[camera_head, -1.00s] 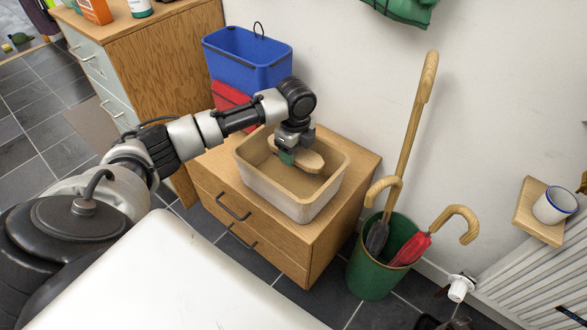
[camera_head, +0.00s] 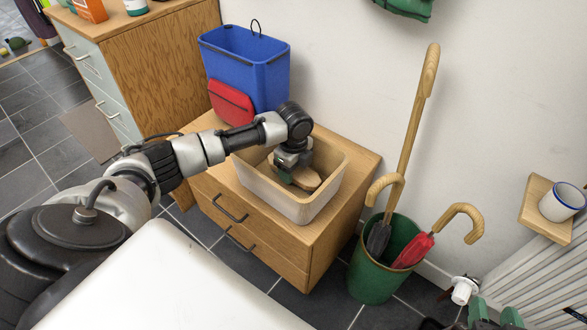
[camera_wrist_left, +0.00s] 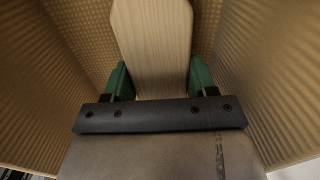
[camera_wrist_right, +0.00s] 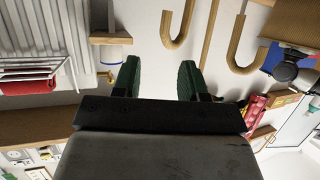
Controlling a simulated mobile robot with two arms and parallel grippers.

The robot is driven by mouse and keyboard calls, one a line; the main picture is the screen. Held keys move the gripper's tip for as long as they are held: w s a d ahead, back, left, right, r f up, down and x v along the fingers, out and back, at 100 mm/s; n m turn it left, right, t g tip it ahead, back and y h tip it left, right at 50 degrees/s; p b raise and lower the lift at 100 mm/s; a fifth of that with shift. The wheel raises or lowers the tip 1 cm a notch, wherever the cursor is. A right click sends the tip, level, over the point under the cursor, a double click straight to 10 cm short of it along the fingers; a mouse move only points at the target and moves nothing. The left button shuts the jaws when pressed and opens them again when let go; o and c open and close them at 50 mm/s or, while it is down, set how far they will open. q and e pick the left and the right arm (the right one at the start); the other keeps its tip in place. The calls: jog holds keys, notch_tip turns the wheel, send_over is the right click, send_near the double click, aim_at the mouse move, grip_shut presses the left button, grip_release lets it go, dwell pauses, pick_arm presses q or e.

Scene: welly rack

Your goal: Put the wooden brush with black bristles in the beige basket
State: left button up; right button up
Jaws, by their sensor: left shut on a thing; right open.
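The wooden brush (camera_head: 308,179) is held by my left gripper (camera_head: 285,174), down inside the beige basket (camera_head: 292,208). In the left wrist view the brush's pale wooden back (camera_wrist_left: 155,45) lies between the two green fingers of my left gripper (camera_wrist_left: 158,80), with the woven basket walls (camera_wrist_left: 60,60) on both sides. The bristles are hidden. I cannot tell whether the brush touches the basket floor. My right gripper (camera_head: 497,314) is at the bottom right of the head view. It is open and empty in the right wrist view (camera_wrist_right: 158,80).
The basket stands on a low wooden drawer cabinet (camera_head: 272,243). A blue bin (camera_head: 245,68) and a red pouch (camera_head: 231,103) are behind it. A green umbrella stand (camera_head: 375,275) with canes is to its right. A mug (camera_head: 562,202) sits on a small shelf at right.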

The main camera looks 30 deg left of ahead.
pick_arm(q)
jog(key=o, duration=1)
jog(key=shift+f, duration=0.1)
pick_arm(e)
jog(key=shift+f, duration=0.15)
pick_arm(q)
jog(key=shift+r, duration=0.35)
notch_tip(320, 180, up, 6)
jog(key=shift+f+p, duration=0.1)
jog(key=shift+p, duration=1.05)
jog(key=shift+r+p, duration=0.8)
jog(key=shift+r, duration=2.1)
pick_arm(e)
jog(key=s+d+f+g+h, duration=0.1)
jog(key=s+d+f+g, duration=0.1)
jog(key=s+g, duration=0.3)
jog(key=s+d+f+g+h, duration=0.1)
jog(key=s+d+f+g, duration=0.1)
jog(key=s+f+g, duration=0.2)
jog(key=shift+s+d+m+g+h, duration=0.35)
jog(key=shift+s+g, duration=0.25)
jog(key=shift+s, duration=0.75)
jog(key=shift+a+f, duration=0.1)
